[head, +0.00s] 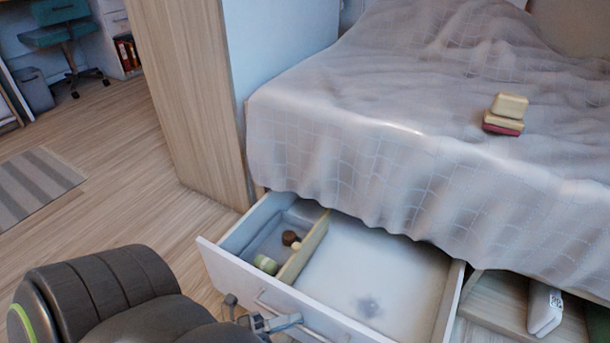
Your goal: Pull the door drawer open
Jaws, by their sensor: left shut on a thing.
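The white drawer (228,262) under the bed is pulled out, and its interior shows. A thin bar handle (305,329) runs along its front panel. My left gripper (258,320) is at the handle near its left end, shut on it. My dark arm covers the lower left and hides part of the gripper and floor. My right gripper is not in view.
A wooden divider (304,248) splits the drawer; small brown and green items lie left of it. The bed (330,140) has a draped blanket with stacked blocks (505,113). An open compartment at right holds a white item (544,308).

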